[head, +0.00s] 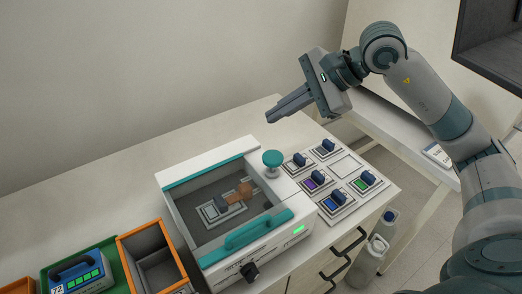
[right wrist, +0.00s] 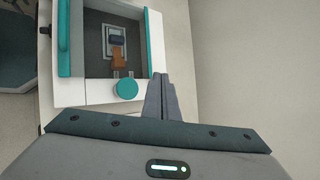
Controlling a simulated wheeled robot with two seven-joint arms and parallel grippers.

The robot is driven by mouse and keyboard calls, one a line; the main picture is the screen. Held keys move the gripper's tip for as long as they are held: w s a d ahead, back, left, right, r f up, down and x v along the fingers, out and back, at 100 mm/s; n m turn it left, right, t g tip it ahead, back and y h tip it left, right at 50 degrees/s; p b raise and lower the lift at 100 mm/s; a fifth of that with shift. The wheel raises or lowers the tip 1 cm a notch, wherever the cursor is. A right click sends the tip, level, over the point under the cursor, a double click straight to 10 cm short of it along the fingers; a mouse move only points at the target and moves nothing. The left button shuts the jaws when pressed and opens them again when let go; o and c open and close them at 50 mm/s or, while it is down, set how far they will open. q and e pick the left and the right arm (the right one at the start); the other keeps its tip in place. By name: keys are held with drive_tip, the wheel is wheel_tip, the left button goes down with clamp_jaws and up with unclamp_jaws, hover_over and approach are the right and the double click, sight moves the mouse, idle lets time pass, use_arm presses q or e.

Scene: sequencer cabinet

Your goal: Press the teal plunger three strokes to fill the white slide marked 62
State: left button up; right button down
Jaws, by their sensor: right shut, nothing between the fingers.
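The teal plunger (head: 272,158) stands up at the back right corner of the white sequencer cabinet (head: 181,228). Its round cap also shows in the right wrist view (right wrist: 127,89). Through the cabinet's window a white slide (head: 222,209) lies inside, with an orange-brown part (head: 240,192) beside it; I cannot read a number on the slide. My right gripper (head: 270,119) is shut and empty, held above and behind the plunger, apart from it. In the right wrist view its fingers (right wrist: 161,80) lie right of the cap. My left gripper is not in view.
Several slides with coloured labels and dark knobs (head: 361,181) sit right of the cabinet, near an empty outlined spot (head: 346,166). Orange (head: 149,254) and green bins stand at left; the green one holds a blue block marked 72 (head: 79,274). Bottles (head: 373,254) stand below the right edge.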

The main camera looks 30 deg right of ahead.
drive_tip(key=b, duration=0.3)
hover_over(278, 157)
wheel_tip(278, 157, down, 6)
drive_tip(key=shift+f, duration=0.3)
drive_tip(key=shift+f+b, duration=0.95)
drive_tip(key=shift+b, duration=0.2)
drive_tip(key=shift+f, duration=0.1)
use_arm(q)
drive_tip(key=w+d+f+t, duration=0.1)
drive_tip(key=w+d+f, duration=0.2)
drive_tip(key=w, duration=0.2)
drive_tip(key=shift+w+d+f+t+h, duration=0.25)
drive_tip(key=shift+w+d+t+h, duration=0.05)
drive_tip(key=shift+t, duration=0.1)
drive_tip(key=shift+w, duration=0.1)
